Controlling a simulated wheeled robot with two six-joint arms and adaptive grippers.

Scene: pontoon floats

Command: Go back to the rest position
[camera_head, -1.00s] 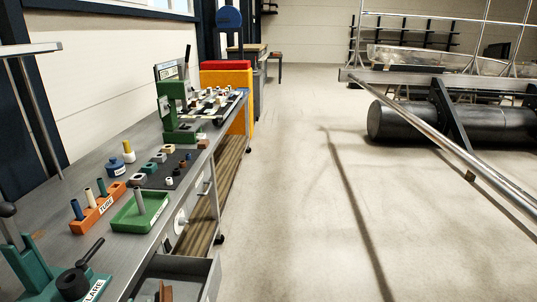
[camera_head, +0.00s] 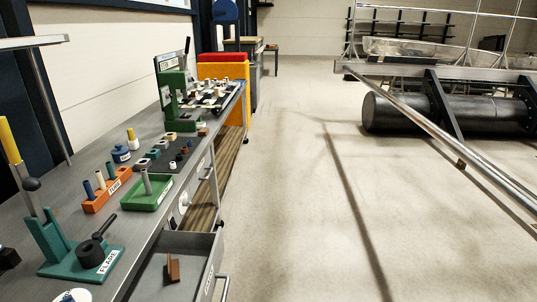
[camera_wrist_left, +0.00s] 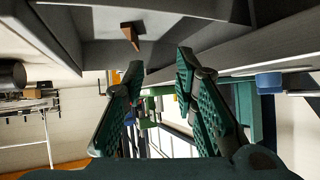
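My left gripper (camera_wrist_left: 160,62) shows in the left wrist view. Its two green ribbed fingers are spread apart, with nothing held between them. It is near the open grey drawer (camera_wrist_left: 95,50), in which a brown piece (camera_wrist_left: 131,35) lies past the fingertips. Neither gripper shows in the head view, and my right gripper is in no view.
A long grey workbench (camera_head: 150,212) runs along the left, with a green FLARE tool (camera_head: 85,262), an orange rack (camera_head: 107,190) and a green tray (camera_head: 148,192). Its drawer (camera_head: 185,262) stands open. A black float (camera_head: 400,110) is at right; the middle floor is clear.

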